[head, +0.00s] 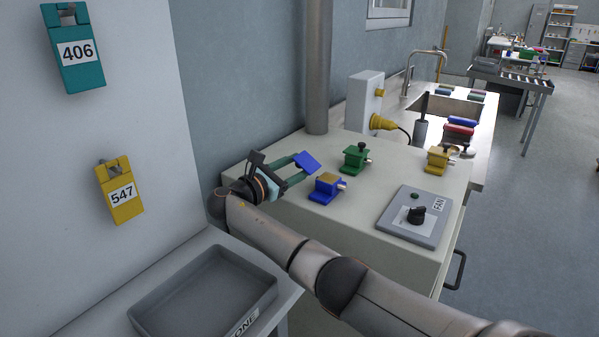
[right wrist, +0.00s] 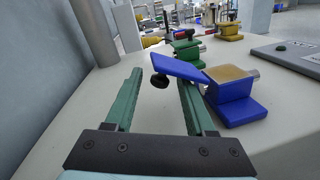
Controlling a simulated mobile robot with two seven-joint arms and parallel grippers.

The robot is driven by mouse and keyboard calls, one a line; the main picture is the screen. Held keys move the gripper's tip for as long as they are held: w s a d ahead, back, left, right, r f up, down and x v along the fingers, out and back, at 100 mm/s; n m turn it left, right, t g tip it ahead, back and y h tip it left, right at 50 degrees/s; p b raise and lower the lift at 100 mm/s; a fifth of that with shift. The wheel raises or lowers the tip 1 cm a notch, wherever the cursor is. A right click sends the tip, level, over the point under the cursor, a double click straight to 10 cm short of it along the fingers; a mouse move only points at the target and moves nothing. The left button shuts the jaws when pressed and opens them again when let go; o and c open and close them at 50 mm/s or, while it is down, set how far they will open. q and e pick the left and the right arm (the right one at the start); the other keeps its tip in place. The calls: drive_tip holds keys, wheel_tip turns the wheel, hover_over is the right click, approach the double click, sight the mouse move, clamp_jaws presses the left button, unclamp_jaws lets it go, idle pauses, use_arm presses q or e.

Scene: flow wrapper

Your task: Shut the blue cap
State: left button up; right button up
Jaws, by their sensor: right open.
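The blue cap (head: 306,161) stands open, tilted out from the top edge of the blue box (head: 327,189). In the right wrist view the cap (right wrist: 181,67) leans out to the left from the blue box (right wrist: 233,92), with a black knob (right wrist: 159,81) on its underside. The box's tan top is uncovered. My right gripper (head: 301,168) is open, its green fingers reaching toward the cap from the left. In the right wrist view the cap and knob lie near the fingertips (right wrist: 160,79); contact cannot be told. My left gripper is out of view.
A green box (head: 355,159) and a yellow box (head: 437,161) stand farther back on the bench. A grey FAN panel (head: 413,216) with a black knob lies to the right. A grey pole (head: 318,70) rises behind. A grey tray (head: 203,290) is at the lower left.

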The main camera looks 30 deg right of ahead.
drive_tip(key=shift+d, duration=0.3)
clamp_jaws()
idle(0.3)
